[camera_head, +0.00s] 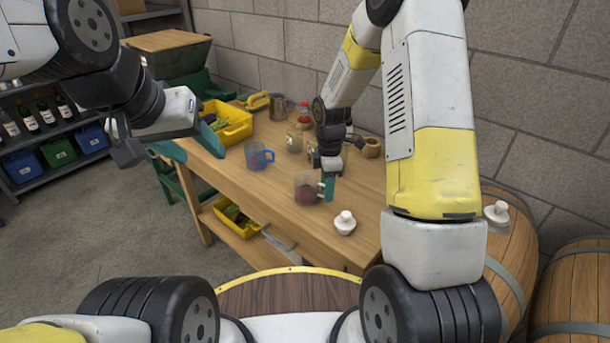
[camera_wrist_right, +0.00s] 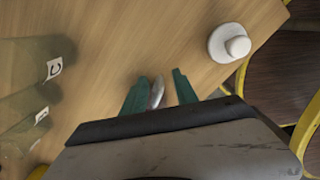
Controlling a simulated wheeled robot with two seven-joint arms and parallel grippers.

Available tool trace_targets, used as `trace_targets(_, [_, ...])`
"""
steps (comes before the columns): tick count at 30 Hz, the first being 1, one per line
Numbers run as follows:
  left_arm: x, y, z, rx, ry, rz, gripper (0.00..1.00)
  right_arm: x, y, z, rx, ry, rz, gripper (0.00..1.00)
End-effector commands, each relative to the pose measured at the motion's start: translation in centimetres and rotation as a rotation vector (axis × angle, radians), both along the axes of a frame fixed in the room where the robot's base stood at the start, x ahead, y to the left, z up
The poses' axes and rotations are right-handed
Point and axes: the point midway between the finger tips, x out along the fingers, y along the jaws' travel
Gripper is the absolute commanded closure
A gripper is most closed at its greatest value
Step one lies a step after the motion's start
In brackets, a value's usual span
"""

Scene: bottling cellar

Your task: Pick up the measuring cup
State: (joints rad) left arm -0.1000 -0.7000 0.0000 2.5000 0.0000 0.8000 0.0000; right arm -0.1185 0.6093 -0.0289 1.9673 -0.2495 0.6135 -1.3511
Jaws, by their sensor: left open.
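Clear measuring cups stand on the wooden workbench in the head view. The nearest cup (camera_head: 306,190) has a reddish patch and a pale handle on its right. A blue-handled cup (camera_head: 257,157) stands further left, and another clear cup (camera_head: 294,142) stands behind. My right gripper (camera_head: 328,188) points down beside the nearest cup's handle. In the right wrist view its teal fingers (camera_wrist_right: 160,90) are apart, with a slim pale piece, seemingly the handle, between them. I cannot tell whether they touch it. My left gripper (camera_head: 192,148) is open and empty, left of the bench.
A white knobbed lid (camera_head: 345,223) lies right of my right gripper; the wrist view also shows it (camera_wrist_right: 229,43). A yellow bin (camera_head: 232,121), a metal jug (camera_head: 278,107) and a small brown pot (camera_head: 371,147) stand on the bench. Barrels (camera_head: 515,240) stand at right.

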Motion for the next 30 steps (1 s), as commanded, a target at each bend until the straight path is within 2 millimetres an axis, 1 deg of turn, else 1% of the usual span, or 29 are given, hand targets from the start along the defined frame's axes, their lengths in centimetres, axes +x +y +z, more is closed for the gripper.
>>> trace_targets(2, [0.00, 0.00, 0.00, 0.000, 0.000, 0.000, 0.47, 0.00, 0.00, 0.02, 0.000, 0.000, 0.000, 0.65])
trace_targets(5, [0.00, 0.00, 0.00, 0.000, 0.000, 0.000, 0.47, 0.00, 0.00, 0.03, 0.000, 0.000, 0.000, 0.83])
trace_targets(7, [0.00, 0.00, 0.00, 0.000, 0.000, 0.000, 0.47, 0.01, 0.00, 0.04, 0.000, 0.000, 0.000, 0.96])
trace_targets(8, [0.00, 0.00, 0.00, 0.000, 0.000, 0.000, 0.47, 0.01, 0.00, 0.04, 0.000, 0.000, 0.000, 1.00])
trace_targets(30, [0.00, 0.00, 0.00, 0.000, 0.000, 0.000, 0.47, 0.02, 0.00, 0.06, 0.000, 0.000, 0.000, 1.00])
